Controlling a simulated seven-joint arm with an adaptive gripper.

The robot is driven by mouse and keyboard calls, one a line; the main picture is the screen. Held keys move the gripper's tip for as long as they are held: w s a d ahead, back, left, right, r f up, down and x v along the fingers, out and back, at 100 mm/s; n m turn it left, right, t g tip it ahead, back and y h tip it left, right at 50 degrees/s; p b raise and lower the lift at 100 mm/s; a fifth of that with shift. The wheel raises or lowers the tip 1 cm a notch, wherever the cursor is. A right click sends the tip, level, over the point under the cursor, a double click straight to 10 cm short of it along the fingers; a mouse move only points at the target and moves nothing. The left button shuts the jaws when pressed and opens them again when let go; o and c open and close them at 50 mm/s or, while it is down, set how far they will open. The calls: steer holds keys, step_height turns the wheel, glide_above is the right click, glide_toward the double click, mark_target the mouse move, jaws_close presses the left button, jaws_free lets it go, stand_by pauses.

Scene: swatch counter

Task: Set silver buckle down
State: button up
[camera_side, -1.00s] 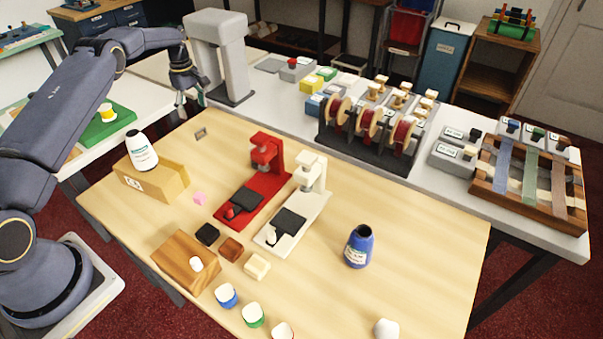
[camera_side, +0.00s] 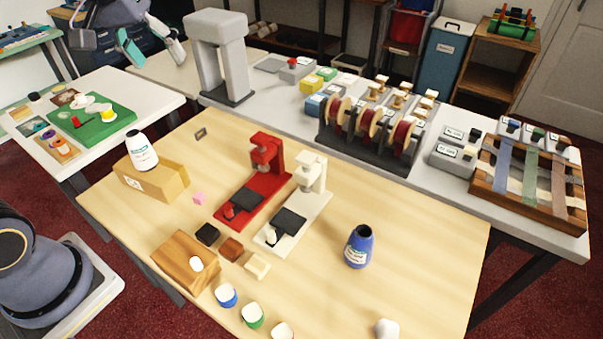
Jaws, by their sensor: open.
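My gripper (camera_side: 160,60) is at the top left, well above and away from the buckle. Its two fingers are spread and nothing shows between them.
The white bottle stands on a cardboard box (camera_side: 165,183). A cream press (camera_side: 300,205), a blue bottle (camera_side: 359,247) and small blocks occupy the table. A side table (camera_side: 160,92) holds a green mat (camera_side: 105,128). A grey stand (camera_side: 222,55) rises behind.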

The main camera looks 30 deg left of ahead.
steer(key=s+d+f+m, duration=0.2)
steer(key=s, duration=0.4)
steer(key=s+d+f+m+t, duration=0.1)
steer(key=s+d+f+m, duration=0.1)
steer(key=s, duration=0.5)
steer(key=shift+s+d+f+m+t, duration=0.15)
steer(key=shift+d+f+m+t, duration=0.2)
steer(key=shift+m, duration=0.25)
